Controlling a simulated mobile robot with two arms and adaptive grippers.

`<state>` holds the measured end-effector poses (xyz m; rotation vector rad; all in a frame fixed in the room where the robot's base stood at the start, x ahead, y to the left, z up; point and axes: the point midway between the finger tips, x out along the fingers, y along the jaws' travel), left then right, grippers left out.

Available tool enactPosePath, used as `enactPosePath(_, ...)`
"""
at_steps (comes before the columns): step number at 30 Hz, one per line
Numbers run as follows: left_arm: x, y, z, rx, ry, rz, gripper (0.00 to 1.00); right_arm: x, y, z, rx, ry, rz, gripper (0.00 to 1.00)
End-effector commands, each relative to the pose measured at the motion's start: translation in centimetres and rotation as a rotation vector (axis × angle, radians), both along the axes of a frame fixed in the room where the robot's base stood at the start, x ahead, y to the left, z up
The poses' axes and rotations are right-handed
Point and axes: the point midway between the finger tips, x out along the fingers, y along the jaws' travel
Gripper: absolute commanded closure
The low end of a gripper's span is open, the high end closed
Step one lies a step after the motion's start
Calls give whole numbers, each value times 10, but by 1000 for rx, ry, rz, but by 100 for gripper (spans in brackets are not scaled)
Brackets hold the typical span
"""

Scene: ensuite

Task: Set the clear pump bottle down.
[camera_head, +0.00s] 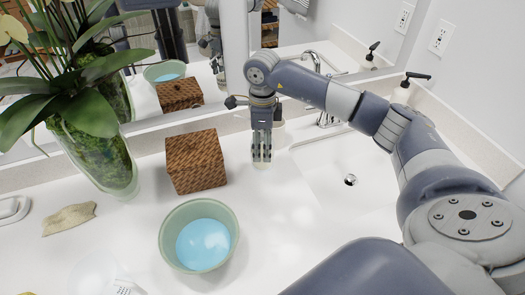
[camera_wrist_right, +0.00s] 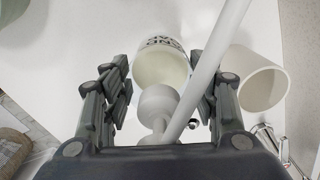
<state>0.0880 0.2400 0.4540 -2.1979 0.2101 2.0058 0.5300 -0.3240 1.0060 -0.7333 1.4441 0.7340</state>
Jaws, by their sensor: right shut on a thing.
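My right gripper (camera_head: 262,150) points down over the white counter between the woven box and the sink. It is shut on the clear pump bottle (camera_head: 261,157), which is mostly hidden by the fingers. In the right wrist view the bottle (camera_wrist_right: 160,68) shows from above, with dark lettering, a pale pump head and a long white nozzle between the gripper's fingers (camera_wrist_right: 160,95). The bottle looks about upright. I cannot tell whether its base touches the counter (camera_head: 140,235). My left gripper is not in view.
A white cup (camera_wrist_right: 262,85) stands close beside the bottle, near the faucet. A brown woven box (camera_head: 196,162) is to the left, a green bowl (camera_head: 199,236) in front. The sink (camera_head: 345,165) lies right, a mirror behind. A potted orchid (camera_head: 100,155) stands far left.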

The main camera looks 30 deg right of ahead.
Motion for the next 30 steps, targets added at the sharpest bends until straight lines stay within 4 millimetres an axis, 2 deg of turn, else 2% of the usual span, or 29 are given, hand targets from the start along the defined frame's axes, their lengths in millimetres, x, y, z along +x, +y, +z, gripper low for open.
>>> enactPosePath(9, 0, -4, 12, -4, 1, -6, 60, 0, 1, -35, 1, 1, 2, 82)
enactPosePath(19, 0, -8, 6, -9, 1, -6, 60, 0, 0, -40, 0, -1, 2, 82)
enactPosePath(20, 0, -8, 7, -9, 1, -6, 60, 0, 0, -39, 0, 0, 2, 41)
enactPosePath(22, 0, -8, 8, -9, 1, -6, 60, 0, 0, -39, 0, 0, 2, 26)
enactPosePath(30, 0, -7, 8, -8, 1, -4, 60, -1, 0, -39, 1, 1, 2, 26)
